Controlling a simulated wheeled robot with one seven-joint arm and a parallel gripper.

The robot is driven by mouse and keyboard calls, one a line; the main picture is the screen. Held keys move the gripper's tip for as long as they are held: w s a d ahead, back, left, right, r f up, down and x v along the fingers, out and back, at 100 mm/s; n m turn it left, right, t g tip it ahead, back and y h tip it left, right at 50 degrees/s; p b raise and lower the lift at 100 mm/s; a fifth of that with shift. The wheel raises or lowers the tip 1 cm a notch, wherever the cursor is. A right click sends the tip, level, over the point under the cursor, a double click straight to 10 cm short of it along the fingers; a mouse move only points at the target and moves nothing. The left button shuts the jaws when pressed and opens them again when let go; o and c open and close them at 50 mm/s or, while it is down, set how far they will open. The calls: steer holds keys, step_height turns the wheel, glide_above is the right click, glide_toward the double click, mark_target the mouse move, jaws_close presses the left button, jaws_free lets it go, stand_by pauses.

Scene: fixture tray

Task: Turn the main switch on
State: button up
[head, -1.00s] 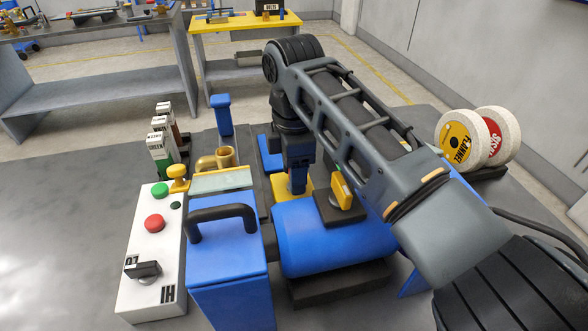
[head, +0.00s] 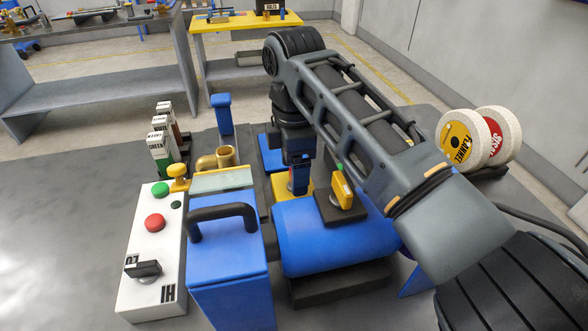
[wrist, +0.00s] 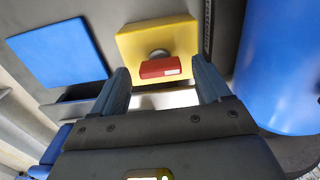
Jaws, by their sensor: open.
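A yellow box with a red turning handle (wrist: 160,67) on a round grey hub shows in the wrist view; I take it for the main switch. Its yellow housing (wrist: 152,35) also shows partly in the head view (head: 306,184), where my gripper hides the handle. My gripper (wrist: 162,78) is open and points down over the switch. Its fingertips are on either side of the red handle, with a gap at each side. I cannot tell whether the fingertips are level with the handle.
A blue cylinder (head: 330,240) lies close to the right. A yellow lever (head: 342,192) on a dark block stands beside my gripper. At left are a blue box with a black handle (head: 222,213) and a white control box (head: 150,290) with buttons and a black selector.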

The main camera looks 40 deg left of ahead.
step_height(320, 180, up, 7)
steer(key=shift+f+b, duration=0.1)
steer(key=shift+b, duration=0.3)
stand_by(0.4)
